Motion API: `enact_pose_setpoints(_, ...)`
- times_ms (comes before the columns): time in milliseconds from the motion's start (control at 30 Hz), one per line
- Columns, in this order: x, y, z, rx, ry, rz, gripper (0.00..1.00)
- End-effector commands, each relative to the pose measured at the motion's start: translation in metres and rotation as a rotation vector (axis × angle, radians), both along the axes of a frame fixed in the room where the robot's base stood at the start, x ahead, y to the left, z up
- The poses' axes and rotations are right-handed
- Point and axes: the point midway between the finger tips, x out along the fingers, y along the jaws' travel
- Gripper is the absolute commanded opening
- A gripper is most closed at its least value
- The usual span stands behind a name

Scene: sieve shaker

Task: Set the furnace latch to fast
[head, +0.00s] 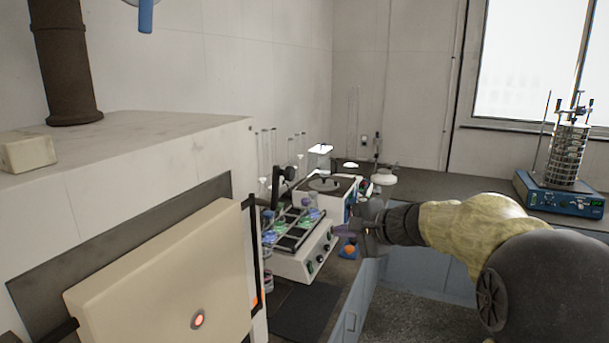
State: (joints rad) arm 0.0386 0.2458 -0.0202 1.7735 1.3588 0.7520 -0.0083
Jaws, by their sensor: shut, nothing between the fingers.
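The furnace (110,150) is a large pale box at the left. Its beige door (165,280) stands out from the dark front opening, with a small glowing orange peephole (198,320). A black upright bar (255,240) runs along the right edge of the furnace front; I cannot tell whether it is part of the latch. No latch setting or marking is readable. My gripper (347,231) is right of the furnace, apart from the door, in front of the bench equipment. It is shut and empty, small and partly merged with the dark things behind it.
A white device with a rack of green and blue items (300,250) stands on the bench behind the furnace. A sieve stack on a blue shaker base (560,195) stands at the far right. A dark flue pipe (65,60) rises from the furnace top. Floor shows below my arm.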

Motion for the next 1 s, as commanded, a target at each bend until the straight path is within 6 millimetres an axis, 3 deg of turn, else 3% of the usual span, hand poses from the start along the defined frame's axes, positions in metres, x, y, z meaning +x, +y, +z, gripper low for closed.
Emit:
enact_pose_setpoints(33, 0.015, 0.002, 0.026, 0.078, -0.035, -0.015, 0.00)
enact_pose_setpoints(100, 0.029, 0.005, 0.056, 0.175, -0.077, -0.030, 0.00)
enact_pose_setpoints(200, 0.041, 0.006, 0.085, 0.271, -0.119, -0.040, 0.00)
enact_pose_setpoints(267, 0.044, 0.006, 0.095, 0.301, -0.134, -0.044, 0.00)
enact_pose_setpoints(733, 0.049, 0.010, 0.098, 0.316, -0.138, -0.044, 0.00)
enact_pose_setpoints(1000, 0.074, 0.036, 0.095, 0.315, -0.135, -0.042, 0.00)
